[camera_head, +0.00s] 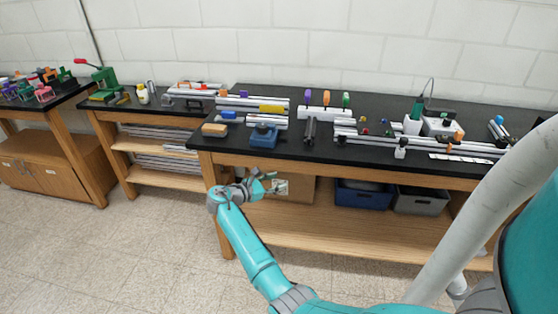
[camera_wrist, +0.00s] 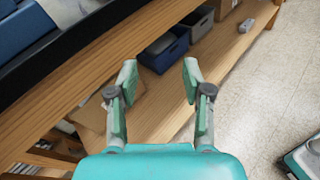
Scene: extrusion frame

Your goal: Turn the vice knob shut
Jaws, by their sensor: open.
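A blue vice (camera_head: 263,137) sits on the black bench top near its front edge, left of centre in the head view. Its knob is too small to make out there. In the wrist view a blue body that looks like the vice (camera_wrist: 22,32) is cut off at the top left corner. My gripper (camera_head: 268,186) is in front of the bench, below the level of the top and apart from the vice. In the wrist view my gripper (camera_wrist: 159,76) has its two fingers spread, with nothing between them.
The bench's wooden front rail and lower shelf (camera_head: 320,237) lie close beyond my gripper. A blue bin (camera_head: 365,196) and a grey bin (camera_head: 420,202) stand on that shelf. A wood-topped brush or block (camera_head: 214,130) lies left of the vice. The floor in front is clear.

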